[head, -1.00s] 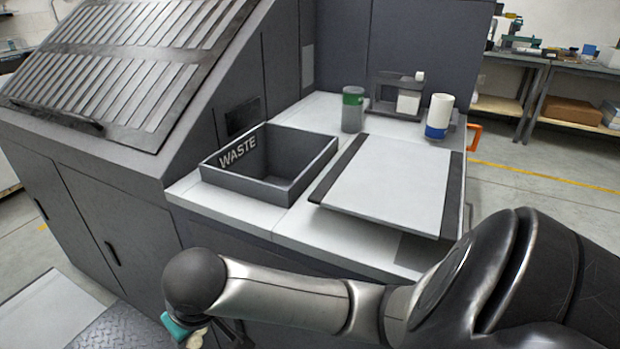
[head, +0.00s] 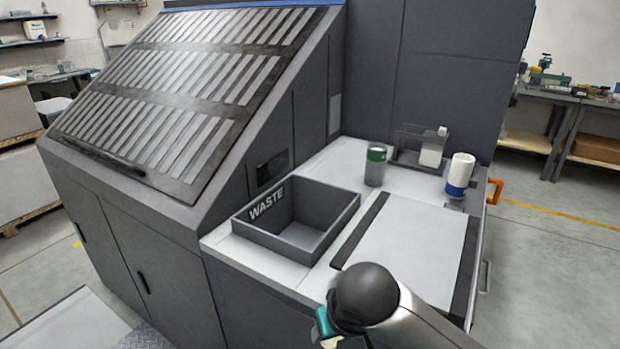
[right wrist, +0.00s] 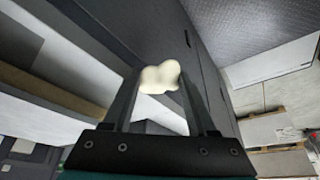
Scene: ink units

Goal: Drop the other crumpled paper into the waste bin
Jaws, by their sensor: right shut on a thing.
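The waste bin (head: 262,236) is a dark grey open box marked WASTE on the left part of the light worktop in the head view. The visible part of its inside looks empty. The crumpled paper (right wrist: 160,77) is a cream, lumpy wad between the fingertips of my right gripper (right wrist: 161,88) in the right wrist view. The gripper is shut on it. In the head view my right arm's round dark joint is at the bottom, in front of the bin and to its right. It hides most of the gripper. My left gripper is out of view.
A light flat board (head: 408,250) with dark edge strips lies right of the bin. A green-and-grey can (head: 375,168), a small rack (head: 420,150) and a white-and-blue container (head: 459,176) stand behind. A large dark machine (head: 190,110) rises at the left.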

